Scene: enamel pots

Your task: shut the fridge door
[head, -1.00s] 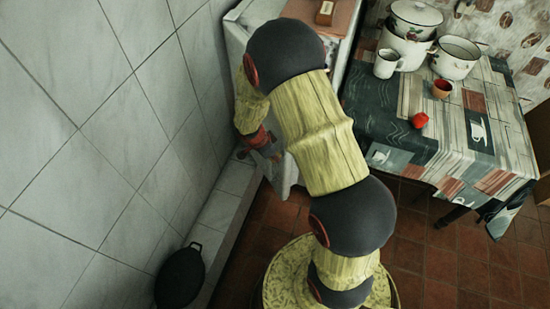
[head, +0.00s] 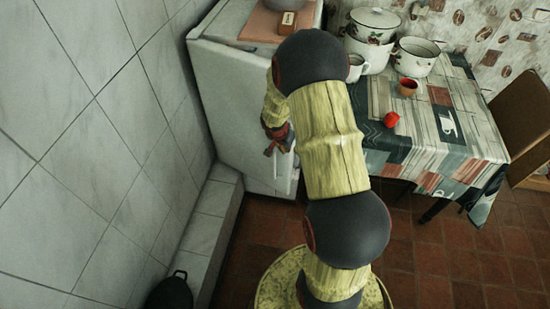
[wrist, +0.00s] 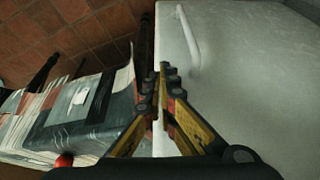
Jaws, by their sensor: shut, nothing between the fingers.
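The white fridge (head: 228,95) stands against the tiled wall at the upper left of the head view. Its front looks close to flush, but my arm hides the right part, so I cannot tell if the door is fully shut. In the wrist view the pale fridge door (wrist: 255,85) fills the right side, with a white handle (wrist: 188,35) near its upper left. My gripper (head: 272,149) is in front of the fridge's front. It also shows in the wrist view (wrist: 166,70), fingers together and empty, by the door's left edge. Contact with the door cannot be told.
A table with a patterned cloth (head: 440,155) stands right of the fridge, holding enamel pots (head: 417,58), mugs and a red item (head: 391,119). A chair (head: 522,115) is at the far right. A dark pan (head: 170,294) lies lower left. Red floor tiles (head: 430,235) are clear in front.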

